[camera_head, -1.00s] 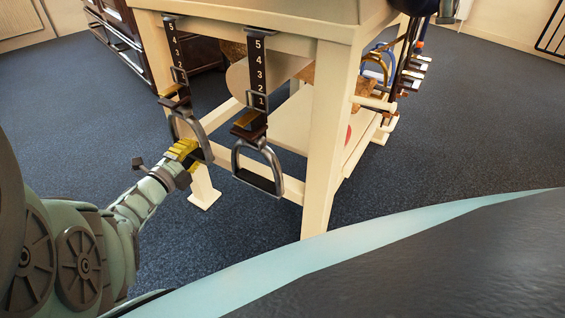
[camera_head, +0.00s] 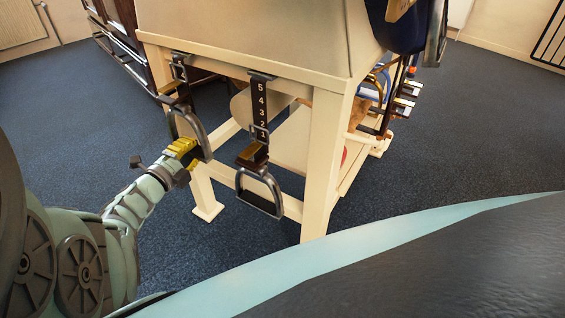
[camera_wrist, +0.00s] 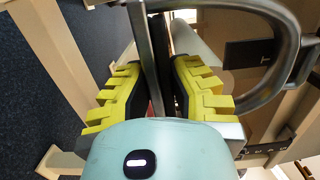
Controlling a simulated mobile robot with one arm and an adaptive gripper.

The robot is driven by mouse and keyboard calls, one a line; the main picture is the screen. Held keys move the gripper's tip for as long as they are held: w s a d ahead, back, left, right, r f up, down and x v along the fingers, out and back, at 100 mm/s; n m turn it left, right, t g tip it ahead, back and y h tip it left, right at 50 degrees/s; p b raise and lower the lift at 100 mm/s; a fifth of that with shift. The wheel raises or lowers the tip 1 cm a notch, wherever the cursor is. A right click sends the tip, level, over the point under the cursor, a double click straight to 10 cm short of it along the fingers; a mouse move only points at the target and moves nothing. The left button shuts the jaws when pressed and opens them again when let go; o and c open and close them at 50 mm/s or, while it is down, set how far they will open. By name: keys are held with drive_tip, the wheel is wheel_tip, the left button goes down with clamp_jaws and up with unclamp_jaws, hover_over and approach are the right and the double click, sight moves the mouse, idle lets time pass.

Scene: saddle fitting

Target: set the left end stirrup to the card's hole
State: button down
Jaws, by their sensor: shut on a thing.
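The left end stirrup (camera_head: 203,138) is a grey metal loop hanging by a short dark strap (camera_head: 179,70) under the bench's left end. My gripper (camera_head: 182,149) has yellow fingers and is shut on its lower part. In the wrist view, my gripper (camera_wrist: 158,85) has a grey bar of the stirrup (camera_wrist: 292,45) between its pads, and the curved arch extends to the right. The strap's numbers are not readable now, and its buckle is partly hidden. I cannot make out a card.
A second stirrup (camera_head: 276,190) hangs to the right on a black strap (camera_head: 261,100) numbered 5 to 1. The cream bench leg (camera_head: 322,165) stands just right of it. A dark cabinet (camera_head: 118,35) is behind left. Blue carpet (camera_head: 60,110) is clear at left.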

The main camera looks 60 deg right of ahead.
drive_tip(key=shift+d+r, duration=0.1)
drive_tip(key=c, duration=0.8)
unclamp_jaws()
drive_tip(key=shift+d, duration=0.1)
drive_tip(key=a, duration=0.4)
drive_tip(key=s+a, duration=0.1)
drive_tip(key=a, duration=0.7)
drive_tip(key=shift+s, duration=0.35)
